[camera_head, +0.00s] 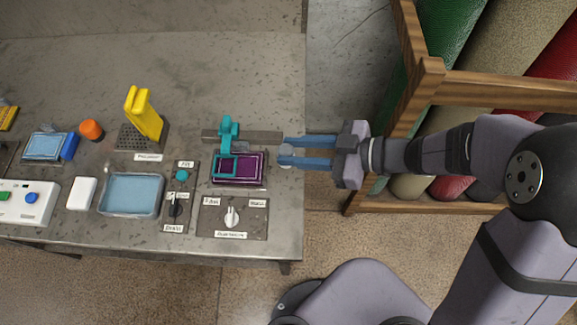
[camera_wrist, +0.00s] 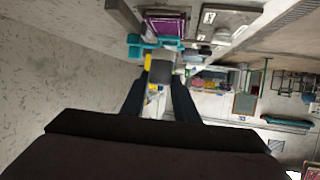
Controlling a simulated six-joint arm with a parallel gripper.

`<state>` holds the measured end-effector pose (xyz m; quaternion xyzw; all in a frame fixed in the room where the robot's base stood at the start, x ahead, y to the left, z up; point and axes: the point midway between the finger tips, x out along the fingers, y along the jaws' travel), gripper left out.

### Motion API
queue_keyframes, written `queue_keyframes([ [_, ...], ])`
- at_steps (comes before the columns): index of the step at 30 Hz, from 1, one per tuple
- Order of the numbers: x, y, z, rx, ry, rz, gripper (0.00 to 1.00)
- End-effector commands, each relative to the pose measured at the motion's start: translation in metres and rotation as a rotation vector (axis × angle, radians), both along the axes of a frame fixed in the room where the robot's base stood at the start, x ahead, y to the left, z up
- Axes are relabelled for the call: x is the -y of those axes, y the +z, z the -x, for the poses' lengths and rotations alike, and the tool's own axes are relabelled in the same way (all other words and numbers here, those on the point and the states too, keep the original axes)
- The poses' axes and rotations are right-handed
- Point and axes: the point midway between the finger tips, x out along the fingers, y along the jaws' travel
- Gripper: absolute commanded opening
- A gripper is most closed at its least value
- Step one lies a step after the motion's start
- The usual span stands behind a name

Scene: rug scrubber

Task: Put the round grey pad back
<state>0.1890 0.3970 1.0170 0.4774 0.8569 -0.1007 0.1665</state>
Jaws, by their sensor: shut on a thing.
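My gripper (camera_head: 284,151) reaches left over the table's right edge, its two blue fingers spaced a little apart. It is shut on the round grey pad (camera_head: 287,154), a small pale grey shape partly hidden at the fingertips. In the wrist view a grey piece also shows between the dark fingertips (camera_wrist: 160,82). The pad is just right of a purple tray (camera_head: 259,168) with a teal frame (camera_head: 228,131) and a grey bar (camera_head: 262,137). I cannot tell its height above the table.
The table (camera_head: 280,220) is bare along its right edge. A white knob panel (camera_head: 232,217), blue-water basin (camera_head: 131,194), yellow holder (camera_head: 143,112) and orange cap (camera_head: 91,130) stand left. A wooden rack (camera_head: 425,85) with rolled rugs stands right.

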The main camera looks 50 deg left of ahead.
Motion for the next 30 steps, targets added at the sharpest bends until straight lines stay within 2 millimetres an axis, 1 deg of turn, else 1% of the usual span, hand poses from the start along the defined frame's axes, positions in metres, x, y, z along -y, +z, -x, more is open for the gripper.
queue_keyframes([
  [12,0.000,-0.050,0.000,-0.002,-0.002,0.003,0.00],
  [23,0.000,-0.062,-0.001,-0.002,-0.002,0.001,0.00],
  [30,0.000,-0.088,0.000,-0.003,-0.002,0.003,0.00],
])
